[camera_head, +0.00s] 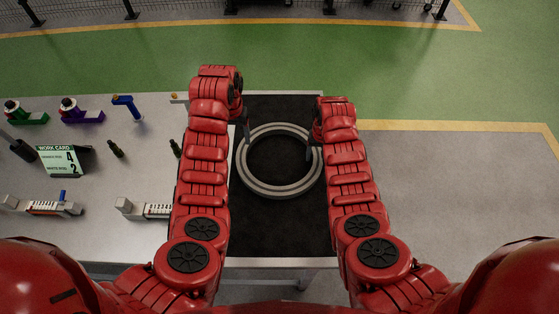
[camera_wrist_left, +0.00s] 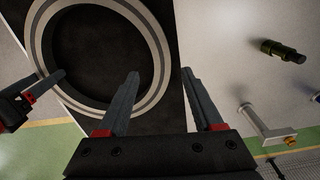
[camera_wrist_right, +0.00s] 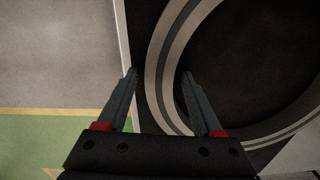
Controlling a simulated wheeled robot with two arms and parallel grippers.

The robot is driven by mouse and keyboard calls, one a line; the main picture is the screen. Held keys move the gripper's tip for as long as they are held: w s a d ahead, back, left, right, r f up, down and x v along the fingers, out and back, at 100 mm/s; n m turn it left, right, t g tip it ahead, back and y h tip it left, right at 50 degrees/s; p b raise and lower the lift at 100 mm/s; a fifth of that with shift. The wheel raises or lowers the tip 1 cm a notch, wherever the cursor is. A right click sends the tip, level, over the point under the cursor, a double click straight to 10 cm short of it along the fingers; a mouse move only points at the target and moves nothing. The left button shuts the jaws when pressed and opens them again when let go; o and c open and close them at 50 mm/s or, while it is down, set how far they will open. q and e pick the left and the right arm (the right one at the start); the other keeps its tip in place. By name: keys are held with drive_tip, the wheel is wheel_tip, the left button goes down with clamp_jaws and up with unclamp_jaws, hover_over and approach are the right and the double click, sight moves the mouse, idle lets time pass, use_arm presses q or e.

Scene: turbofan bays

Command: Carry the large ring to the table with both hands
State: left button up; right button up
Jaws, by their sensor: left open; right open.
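The large ring (camera_head: 281,190) is a pale grey stepped band. It lies flat on a black mat (camera_head: 285,232) on the table, with the mat showing through its middle. My left gripper (camera_head: 246,130) is open at the ring's left side. In the left wrist view its fingers (camera_wrist_left: 160,76) lie either side of the ring's band (camera_wrist_left: 159,48). My right gripper (camera_head: 312,146) is open at the ring's right side. In the right wrist view its fingers (camera_wrist_right: 160,73) lie either side of the band (camera_wrist_right: 163,56). I cannot tell whether any finger touches the ring.
The light table (camera_head: 100,180) to the left holds a work card (camera_head: 62,160), green (camera_head: 25,114) and purple (camera_head: 82,113) fixtures, a blue-topped tool (camera_head: 126,104) and small bottles (camera_head: 115,149). Clear grey floor (camera_head: 450,180) lies to the right, green floor beyond.

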wheel_tip(320, 180, up, 12)
idle(0.7)
idle(0.5)
